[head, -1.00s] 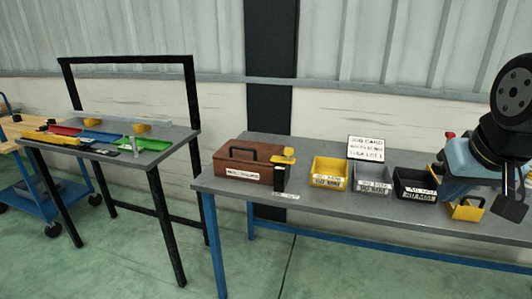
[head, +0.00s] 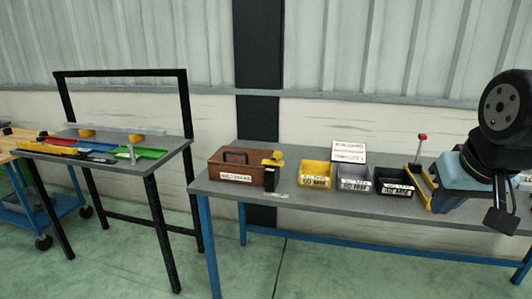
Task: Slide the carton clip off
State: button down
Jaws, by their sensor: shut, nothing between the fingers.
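A brown carton (head: 230,170) with a dark handle stands on the left part of the grey bench, with a white label on its front. A yellow and black clip-like piece (head: 272,166) sits at its right end; I cannot tell exactly how it is fixed to the carton. My gripper (head: 501,221) is at the right of the head view, low over the bench's right part, dark and seen small. It is shut and empty, far to the right of the carton and apart from it.
Yellow (head: 315,174), grey (head: 354,178) and black (head: 393,182) bins stand right of the carton, with a job card (head: 348,152) behind. A yellow fixture with a red knob (head: 422,137) stands near my arm. A second table (head: 180,143) with coloured trays is left, across a gap.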

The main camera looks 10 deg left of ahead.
aim_at(277, 155)
jog(key=z, duration=0.1)
jog(key=i, duration=0.95)
jog(key=u, duration=0.1)
